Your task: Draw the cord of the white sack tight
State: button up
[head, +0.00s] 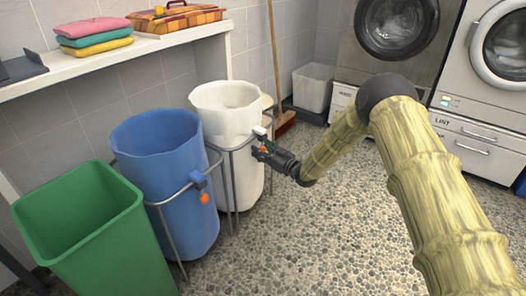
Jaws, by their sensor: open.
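The white sack (224,97) hangs wide open in a grey wire stand, to the right of a blue sack. A small white piece (260,131), like a cord lock, sits at the front right of its rim. My gripper (262,151) is open at the sack's right side, just below that white piece. A bit of orange shows between or beside its fingers, perhaps the cord's end; I cannot tell whether the fingers touch it. The cord itself is too small to make out.
The blue sack (163,150), with a blue lock and orange ball, stands left. A green bin (130,235) is at front left. A shelf (120,58) with folded towels runs behind. A broom (274,50) and grey bin (313,88) stand behind. The pebbled floor (320,235) is clear.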

aim_at(256, 163)
grip_shut()
notch_tip(256, 163, down, 9)
jog(key=shift+f+b, duration=0.2)
jog(key=shift+b, duration=0.95)
jog(key=shift+s, duration=0.1)
grip_release()
jog(key=shift+f, duration=0.15)
jog(key=shift+d, duration=0.1)
jog(key=shift+s+d, duration=0.15)
jog(key=shift+d, duration=0.05)
jog(key=v, duration=1.1)
jog(key=shift+s, duration=0.15)
